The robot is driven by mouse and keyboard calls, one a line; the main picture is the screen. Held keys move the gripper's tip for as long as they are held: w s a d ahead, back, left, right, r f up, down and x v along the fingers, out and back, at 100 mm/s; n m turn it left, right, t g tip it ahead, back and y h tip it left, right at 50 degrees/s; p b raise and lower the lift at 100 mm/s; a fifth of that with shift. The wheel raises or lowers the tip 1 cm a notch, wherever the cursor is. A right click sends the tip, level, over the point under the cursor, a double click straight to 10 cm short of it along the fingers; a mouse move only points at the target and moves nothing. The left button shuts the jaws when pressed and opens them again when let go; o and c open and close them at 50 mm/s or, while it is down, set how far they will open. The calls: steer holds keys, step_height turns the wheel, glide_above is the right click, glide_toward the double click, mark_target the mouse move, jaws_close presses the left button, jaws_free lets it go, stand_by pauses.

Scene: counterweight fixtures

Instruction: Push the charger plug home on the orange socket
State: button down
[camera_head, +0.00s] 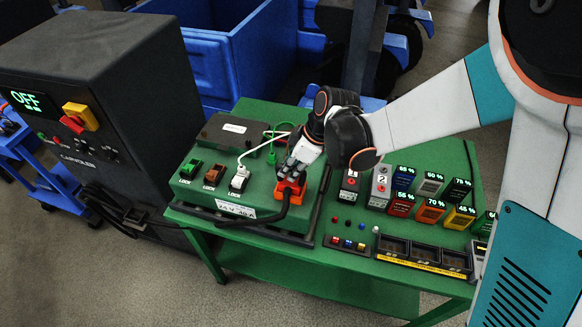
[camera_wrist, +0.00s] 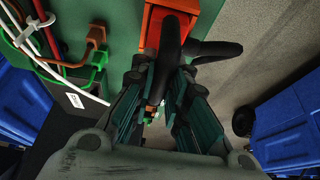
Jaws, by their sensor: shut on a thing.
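The orange socket (camera_head: 289,203) stands at the right end of the green charging box, and it also shows in the wrist view (camera_wrist: 153,22). The dark charger plug (camera_wrist: 176,37) is at the orange socket, with its black cable (camera_head: 268,217) leading away to the left. My gripper (camera_head: 296,166) is above the orange socket, and its fingers (camera_wrist: 165,92) are shut on the plug. The fingers hide part of the plug. I cannot tell how deep the plug sits in the socket.
Green, brown and white sockets (camera_head: 238,181) labelled LOCK stand to the left on the box. Coloured battery packs (camera_head: 431,210) with percentage displays stand on the right of the green table. A dark cabinet (camera_head: 110,95) reading OFF is at left, and blue bins (camera_head: 225,55) are behind.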

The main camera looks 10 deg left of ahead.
steer(key=shift+f, duration=0.2)
steer(key=c, duration=1.5)
jaws_free()
steer(key=shift+r, duration=0.15)
steer(key=v, duration=0.7)
steer(key=shift+d+r, duration=0.15)
